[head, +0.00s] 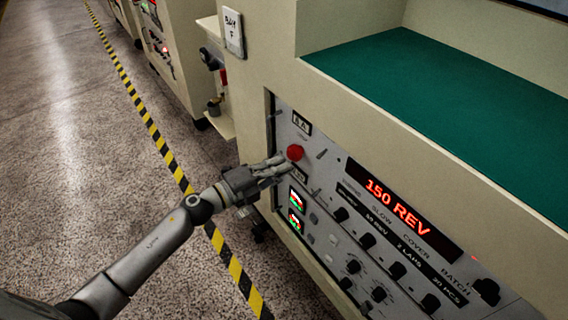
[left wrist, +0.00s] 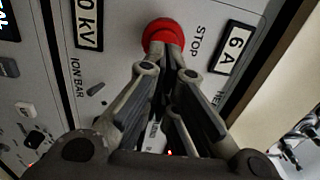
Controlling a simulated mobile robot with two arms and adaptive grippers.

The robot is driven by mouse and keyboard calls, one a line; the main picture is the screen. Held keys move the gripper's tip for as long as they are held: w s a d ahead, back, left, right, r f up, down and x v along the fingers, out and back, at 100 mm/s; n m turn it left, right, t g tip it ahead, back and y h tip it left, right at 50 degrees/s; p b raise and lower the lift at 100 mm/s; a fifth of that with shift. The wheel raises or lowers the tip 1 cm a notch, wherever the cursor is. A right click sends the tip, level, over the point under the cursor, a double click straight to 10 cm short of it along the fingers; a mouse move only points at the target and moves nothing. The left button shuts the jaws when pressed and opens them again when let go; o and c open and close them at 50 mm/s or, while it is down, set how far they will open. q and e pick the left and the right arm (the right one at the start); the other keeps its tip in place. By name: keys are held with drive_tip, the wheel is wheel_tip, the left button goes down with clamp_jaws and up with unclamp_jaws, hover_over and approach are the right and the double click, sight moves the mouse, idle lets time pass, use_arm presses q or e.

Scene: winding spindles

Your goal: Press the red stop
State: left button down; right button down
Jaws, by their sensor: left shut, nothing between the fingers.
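The red stop button (head: 295,152) is a round red knob on the grey control panel (head: 319,171), near the panel's upper left in the head view. My left gripper (head: 284,164) is shut and empty, its fingers reaching in from the left to just beside the button. In the left wrist view the button (left wrist: 160,31) is next to the word STOP, and the closed fingertips (left wrist: 168,50) overlap its lower part. I cannot tell whether they touch it or whether it is pushed in. My right gripper is not in view.
A red display (head: 398,207) reads 150 REV, with several black knobs below it. A green work surface (head: 440,110) lies above the panel. Yellow-black floor tape (head: 160,143) runs along the machines. The speckled floor at left is clear.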

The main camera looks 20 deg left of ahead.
sight(292, 157)
use_arm(q)
drive_tip(key=shift+x, duration=0.8)
drive_tip(key=shift+w+d+r+p, duration=0.15)
drive_tip(key=shift+w+d+p, duration=0.2)
drive_tip(key=shift+w, duration=0.2)
drive_tip(key=shift+r, duration=0.2)
